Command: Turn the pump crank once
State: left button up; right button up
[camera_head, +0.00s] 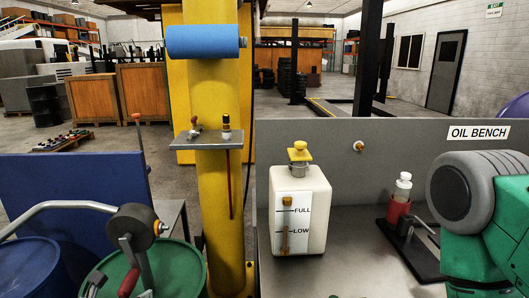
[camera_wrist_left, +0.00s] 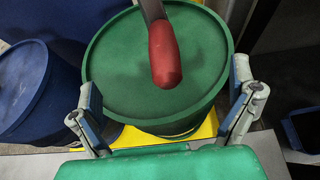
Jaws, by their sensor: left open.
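The pump crank shows at the lower left of the head view, with a dark round hub (camera_head: 134,223) and a grey arm down to a red handle (camera_head: 129,283). In the left wrist view the red handle (camera_wrist_left: 165,55) hangs in from the top, between the lines of my fingers. My left gripper (camera_wrist_left: 165,84) is open, with a finger on each side and a gap to the handle on both sides. In the head view only a small grey part of it shows at the bottom edge, near the handle. My right gripper is out of view.
A green drum (camera_wrist_left: 110,65) stands below the crank, with a blue drum (camera_wrist_left: 30,95) beside it. A yellow post (camera_head: 215,130) stands right of the crank.

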pick_arm(q)
jog(key=s, duration=0.6)
jog(key=shift+d+b, duration=0.2)
jog(key=shift+b, duration=0.1)
jog(key=shift+s, duration=0.1)
jog(key=s+d+f+m+g+h, duration=0.1)
jog(key=s+d+f+m+g, duration=0.1)
jog(key=m, duration=0.4)
jog(key=s+d+f+m+g+h, duration=0.2)
jog(key=s+d+f+m, duration=0.3)
jog(key=s+d+m, duration=0.1)
jog(key=s+d+f+m+g+h, duration=0.1)
jog(key=s+d+f+m+g, duration=0.1)
jog(key=s+d+f+m, duration=0.2)
jog(key=shift+s+d+m+h, duration=0.2)
jog(key=shift+d+m+h, duration=0.2)
jog(key=shift+d+m, duration=0.6)
jog(key=s+a+f+m+g+y, duration=0.4)
jog(key=s+a+m, duration=0.6)
jog(key=m, duration=0.9)
jog(key=shift+s+f+g, duration=0.45)
jog(key=shift+g, duration=0.55)
